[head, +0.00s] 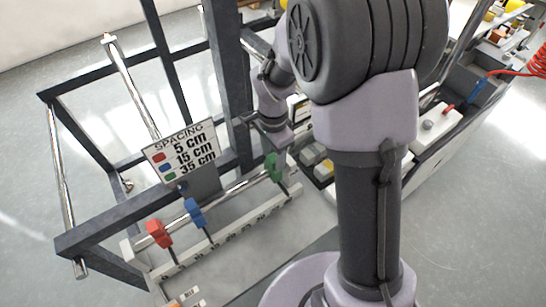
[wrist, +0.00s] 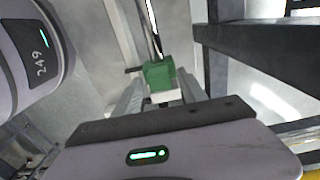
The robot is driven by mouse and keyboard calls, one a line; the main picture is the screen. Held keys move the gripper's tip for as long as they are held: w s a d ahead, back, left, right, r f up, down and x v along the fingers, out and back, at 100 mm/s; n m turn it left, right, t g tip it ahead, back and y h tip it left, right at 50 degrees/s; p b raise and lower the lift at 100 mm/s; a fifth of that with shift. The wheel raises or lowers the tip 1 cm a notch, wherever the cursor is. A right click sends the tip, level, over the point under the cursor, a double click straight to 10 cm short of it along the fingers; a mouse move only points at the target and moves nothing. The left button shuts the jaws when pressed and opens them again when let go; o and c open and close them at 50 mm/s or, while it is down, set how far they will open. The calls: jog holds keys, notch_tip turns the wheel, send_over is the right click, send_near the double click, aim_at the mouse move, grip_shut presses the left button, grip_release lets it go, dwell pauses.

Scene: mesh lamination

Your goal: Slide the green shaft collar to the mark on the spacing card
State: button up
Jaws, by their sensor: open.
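The green shaft collar (head: 272,167) sits on a horizontal shaft (head: 236,188), near its right end. My gripper is just above the green collar in the head view. In the wrist view my gripper (wrist: 161,92) is open, its fingers on either side of the green collar (wrist: 158,73). I cannot tell whether they touch it.
A red collar (head: 159,233) and a blue collar (head: 194,212) sit further left on the same shaft, with thin pointers toward the strip. Dark frame posts (head: 229,75) stand behind the shaft, close to my arm. A cart with boxes and tools (head: 437,122) stands right.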

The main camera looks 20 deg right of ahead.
jog(key=shift+f, duration=0.15)
grip_shut()
dwell(1.4)
